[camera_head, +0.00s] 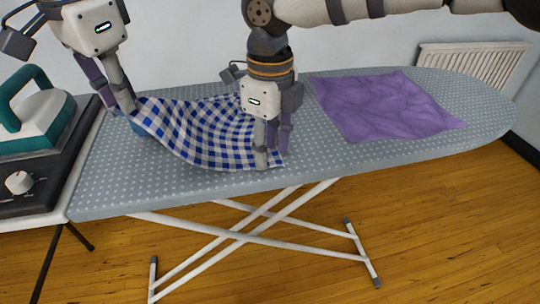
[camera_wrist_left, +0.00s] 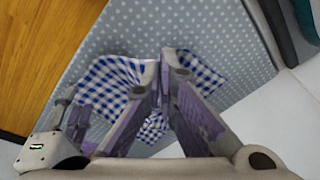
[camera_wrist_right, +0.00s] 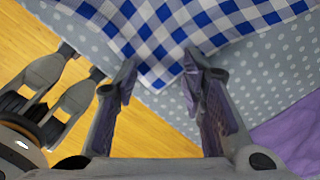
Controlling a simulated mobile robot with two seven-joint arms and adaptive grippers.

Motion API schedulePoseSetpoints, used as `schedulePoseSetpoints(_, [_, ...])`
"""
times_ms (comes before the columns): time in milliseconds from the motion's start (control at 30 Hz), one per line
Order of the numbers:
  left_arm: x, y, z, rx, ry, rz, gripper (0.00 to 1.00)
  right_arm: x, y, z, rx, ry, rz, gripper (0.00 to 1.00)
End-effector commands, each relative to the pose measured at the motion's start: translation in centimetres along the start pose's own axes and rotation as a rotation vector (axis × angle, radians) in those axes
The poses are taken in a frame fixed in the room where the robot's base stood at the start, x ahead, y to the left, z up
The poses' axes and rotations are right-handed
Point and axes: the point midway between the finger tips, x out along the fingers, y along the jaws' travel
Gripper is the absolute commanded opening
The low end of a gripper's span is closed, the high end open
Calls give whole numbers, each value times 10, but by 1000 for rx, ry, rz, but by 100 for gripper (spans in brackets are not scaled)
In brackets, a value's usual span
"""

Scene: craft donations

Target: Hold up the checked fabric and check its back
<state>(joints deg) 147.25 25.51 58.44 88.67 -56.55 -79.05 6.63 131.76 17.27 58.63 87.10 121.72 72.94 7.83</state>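The blue-and-white checked fabric (camera_head: 200,132) lies on the ironing board, rumpled, with its left part raised at my left gripper. My left gripper (camera_head: 121,108) is at its left corner; in the left wrist view its fingertips (camera_wrist_left: 165,68) are nearly together with the fabric (camera_wrist_left: 112,80) pinched between them. My right gripper (camera_head: 272,152) points down at the near right corner. In the right wrist view its fingers (camera_wrist_right: 160,72) are apart, with the fabric corner (camera_wrist_right: 158,65) between and below them. The checked side faces up; most of the underside is hidden.
The dotted grey ironing board (camera_head: 400,150) carries a flat purple cloth (camera_head: 385,105) to the right. A teal iron (camera_head: 38,115) stands on a dark unit at the left. A radiator (camera_head: 475,65) is behind, right. Wooden floor lies in front.

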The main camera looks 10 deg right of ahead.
Motion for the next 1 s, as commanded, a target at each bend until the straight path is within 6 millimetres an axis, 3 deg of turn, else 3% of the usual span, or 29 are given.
schedulePoseSetpoints(300, [0,0,0,1,-1,1,0,3,0,0,0,1,1,38])
schedulePoseSetpoints(633, [1,0,0,1,-1,1,0,3,0,0,0,1,1,0])
schedulePoseSetpoints(1000, [0,0,0,0,-1,1,0,3,0,0,0,1,0,0])
